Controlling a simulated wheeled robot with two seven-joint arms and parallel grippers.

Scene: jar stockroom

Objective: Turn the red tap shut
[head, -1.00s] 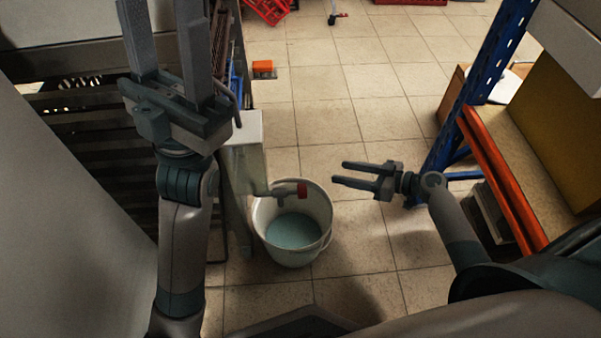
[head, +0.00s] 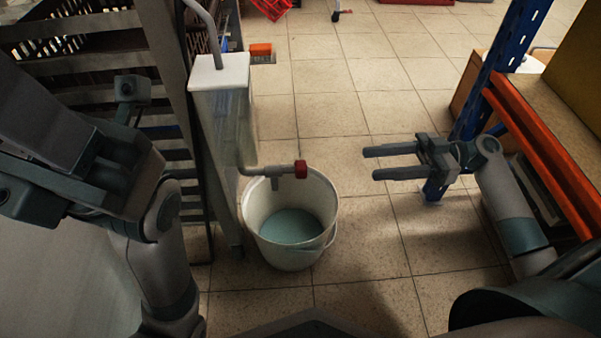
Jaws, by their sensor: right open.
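The red tap (head: 301,169) is a small red knob on the end of a grey pipe (head: 270,171). The pipe comes from a tall, clear, white-topped tank (head: 220,105), and a short spout points down over the bucket. The white bucket (head: 249,228) stands on the floor below with pale blue liquid (head: 289,226) inside. I cannot make out a stream. My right gripper (head: 371,163) is open and empty, to the right of the tap, its fingers pointing left towards it with a clear gap. My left gripper (head: 65,150) is at the left, clear of the tap; its fingers cannot be told apart.
A slatted dark rack (head: 90,55) stands behind the tank at the left. A blue post (head: 497,75) and orange-edged shelf (head: 540,145) are close to my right arm. An orange-topped brush (head: 261,51) lies on the floor.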

